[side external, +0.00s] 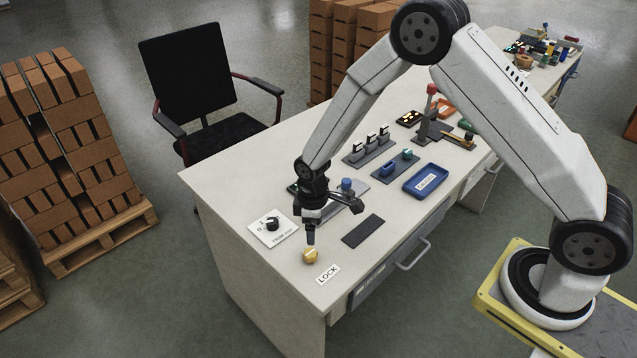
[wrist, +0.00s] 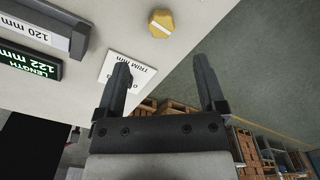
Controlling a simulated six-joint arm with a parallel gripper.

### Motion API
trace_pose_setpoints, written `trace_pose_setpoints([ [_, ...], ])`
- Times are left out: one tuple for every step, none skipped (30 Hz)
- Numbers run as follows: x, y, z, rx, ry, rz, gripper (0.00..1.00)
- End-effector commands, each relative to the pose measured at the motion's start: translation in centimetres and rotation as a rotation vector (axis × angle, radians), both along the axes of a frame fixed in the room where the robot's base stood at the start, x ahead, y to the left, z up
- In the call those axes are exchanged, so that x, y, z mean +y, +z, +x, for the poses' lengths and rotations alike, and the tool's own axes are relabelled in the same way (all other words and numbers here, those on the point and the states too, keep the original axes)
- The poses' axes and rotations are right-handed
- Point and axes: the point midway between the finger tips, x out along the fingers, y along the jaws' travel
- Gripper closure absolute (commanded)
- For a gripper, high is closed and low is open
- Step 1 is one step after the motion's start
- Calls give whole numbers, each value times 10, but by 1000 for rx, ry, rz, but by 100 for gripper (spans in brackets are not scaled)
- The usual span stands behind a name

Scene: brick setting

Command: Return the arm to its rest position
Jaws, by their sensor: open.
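My gripper (side external: 311,238) points down over the near left part of the white desk (side external: 230,180). It is open and empty; its two fingers stand apart in the wrist view (wrist: 163,75). A yellow knob (side external: 310,256) with a pale line sits by the LOCK label (side external: 328,274), just below the gripper in the side view. In the wrist view the knob (wrist: 154,22) lies beyond the fingertips, with nothing between the fingers holding it. My arm is bent, reaching out over the desk.
A TRIM dial plate (side external: 272,228), a dark pad (side external: 363,231) and a blue tray (side external: 426,181) surround the gripper. Fixtures with upright parts (side external: 371,146) stand farther back. A green length display (wrist: 28,60) reads 122 mm. A chair (side external: 205,95) and brick pallets (side external: 70,165) stand beyond the desk.

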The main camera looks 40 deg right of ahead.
Motion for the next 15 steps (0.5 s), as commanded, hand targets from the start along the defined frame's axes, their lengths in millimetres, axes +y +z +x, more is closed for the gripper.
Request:
trace_pose_setpoints([
  [-3,9,-2,-8,-20,2,11],
  [-4,14,-4,-14,-34,3,11],
  [-6,21,-6,-19,-53,4,11],
  [-8,26,-9,-24,-69,4,11],
  [-10,32,-11,-29,-86,6,11],
  [-13,40,-15,-37,-110,8,11],
  [-15,45,-18,-43,-127,9,11],
  [-17,51,-21,-50,-146,10,11],
  [-19,59,-26,-58,-170,13,11],
  [-21,65,-29,-63,-190,14,11],
  [-23,70,-33,-70,-208,16,11],
  [-26,77,-38,-76,-233,18,11],
  [-28,82,-42,-82,-251,20,11],
  [-30,87,-46,-87,-271,22,11],
  [-32,94,-51,-96,-294,25,11],
])
